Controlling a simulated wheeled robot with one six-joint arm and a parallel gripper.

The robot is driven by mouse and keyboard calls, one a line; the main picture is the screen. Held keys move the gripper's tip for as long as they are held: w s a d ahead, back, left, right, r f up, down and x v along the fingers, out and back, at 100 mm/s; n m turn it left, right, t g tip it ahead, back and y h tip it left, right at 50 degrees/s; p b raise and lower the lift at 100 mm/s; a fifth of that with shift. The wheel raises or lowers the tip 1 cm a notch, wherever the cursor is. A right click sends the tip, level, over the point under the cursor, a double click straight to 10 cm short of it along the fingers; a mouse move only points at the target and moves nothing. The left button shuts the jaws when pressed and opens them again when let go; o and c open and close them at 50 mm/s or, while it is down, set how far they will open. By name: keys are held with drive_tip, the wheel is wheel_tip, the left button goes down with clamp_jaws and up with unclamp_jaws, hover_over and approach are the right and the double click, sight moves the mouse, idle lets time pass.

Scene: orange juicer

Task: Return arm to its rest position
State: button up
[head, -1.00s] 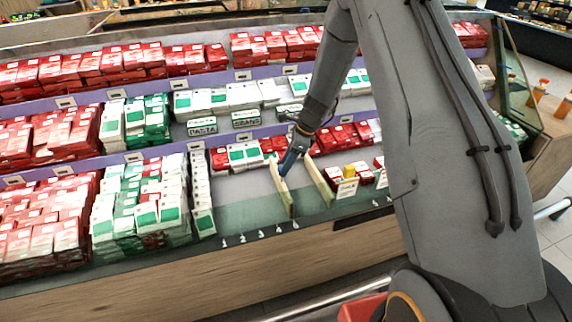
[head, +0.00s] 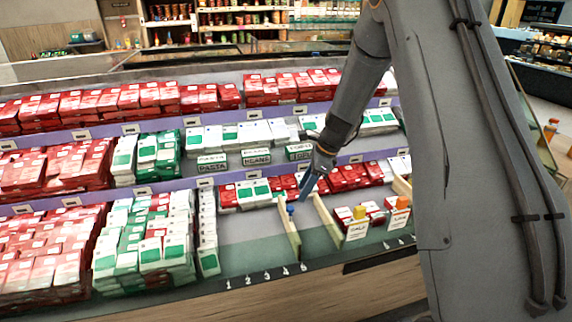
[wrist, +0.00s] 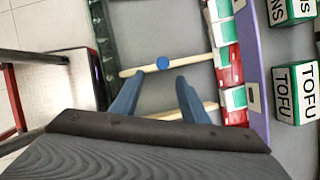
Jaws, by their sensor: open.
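My gripper (head: 308,186) hangs over the lower shelf of the display in the head view, with its blue fingers pointing down. In the wrist view, my gripper (wrist: 156,86) has its two blue fingers apart with nothing between them. A blue round knob (head: 290,209) sits at a pale wooden divider (head: 291,235), just below and left of the fingertips. The knob (wrist: 163,63) also shows in the wrist view beyond the fingertips, apart from them. My arm rises from the gripper to the upper right.
Red, green and white boxes (head: 150,240) fill the shelves on the left. Black-lettered boxes (head: 257,157) sit on the shelf behind. The bay left of the divider is mostly clear.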

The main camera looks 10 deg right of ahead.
drive_tip(key=s+r+n+h, duration=0.1)
drive_tip(key=s+r+n, duration=0.2)
drive_tip(key=s+n, duration=0.4)
drive_tip(key=s+r+n+h, duration=0.1)
drive_tip(key=s+r+n, duration=0.2)
drive_tip(key=s+n, duration=0.4)
drive_tip(key=s+r+n+h, duration=0.2)
drive_tip(key=s+n, duration=0.5)
drive_tip(key=s, duration=0.9)
drive_tip(key=shift+s+a+r+g, duration=0.2)
drive_tip(key=shift+s+r+g, duration=0.05)
drive_tip(key=shift+r+g, duration=0.15)
